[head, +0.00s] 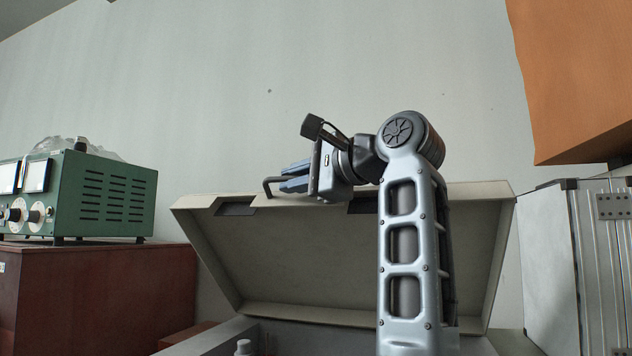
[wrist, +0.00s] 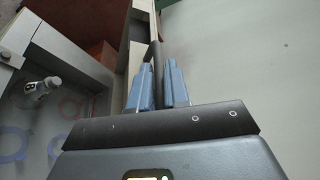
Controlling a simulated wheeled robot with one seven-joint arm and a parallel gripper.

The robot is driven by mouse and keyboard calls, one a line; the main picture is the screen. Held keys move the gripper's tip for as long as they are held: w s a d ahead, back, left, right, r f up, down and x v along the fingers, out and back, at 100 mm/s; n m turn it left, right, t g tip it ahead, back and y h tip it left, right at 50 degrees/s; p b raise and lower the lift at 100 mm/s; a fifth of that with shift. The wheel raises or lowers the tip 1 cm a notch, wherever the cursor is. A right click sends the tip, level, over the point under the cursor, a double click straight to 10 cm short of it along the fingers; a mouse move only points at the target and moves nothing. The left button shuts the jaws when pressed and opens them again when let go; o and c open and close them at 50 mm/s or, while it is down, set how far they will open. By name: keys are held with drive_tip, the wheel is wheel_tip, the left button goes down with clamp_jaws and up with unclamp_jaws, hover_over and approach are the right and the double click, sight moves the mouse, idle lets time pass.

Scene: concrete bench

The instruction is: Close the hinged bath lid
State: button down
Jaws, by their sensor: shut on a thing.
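The bath lid (head: 310,265) is a pale beige, shallow hinged cover. It stands raised and tilted back above the bath (head: 212,343), its inside facing me. A dark bar handle (head: 268,187) sticks out at the lid's upper rim, left of the middle. My gripper (head: 284,181) has its blue fingers shut on this handle. In the wrist view the handle (wrist: 156,52) runs between the two fingers (wrist: 158,76). My arm hides part of the lid's right half.
A white-capped bottle (wrist: 38,89) stands inside the bath near faint coloured rings (wrist: 75,108). A green instrument (head: 105,195) sits on a red-brown cabinet (head: 105,290) at left. A silver case (head: 585,260) stands at right, an orange panel (head: 575,75) above.

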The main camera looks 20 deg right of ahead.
drive_tip(key=s+a+f+n+b, duration=0.2)
drive_tip(key=f+b, duration=0.3)
drive_tip(key=f, duration=0.5)
drive_tip(key=s+a+f+n+t+y+b, duration=0.1)
drive_tip(key=s+a+f+n+b, duration=0.1)
drive_tip(key=f+b, duration=0.4)
drive_tip(key=s+a+f+n+t+y+b, duration=0.1)
drive_tip(key=f+b, duration=0.5)
drive_tip(key=f, duration=0.9)
drive_tip(key=shift+s+a+n, duration=0.7)
drive_tip(key=shift+s+n, duration=0.7)
drive_tip(key=shift+s, duration=0.5)
drive_tip(key=shift+f, duration=0.2)
drive_tip(key=c, duration=1.5)
unclamp_jaws()
drive_tip(key=shift+o, duration=0.2)
drive_tip(key=shift+s+d, duration=0.1)
drive_tip(key=v, duration=0.7)
drive_tip(key=shift+s+d, duration=0.15)
drive_tip(key=shift+s, duration=0.15)
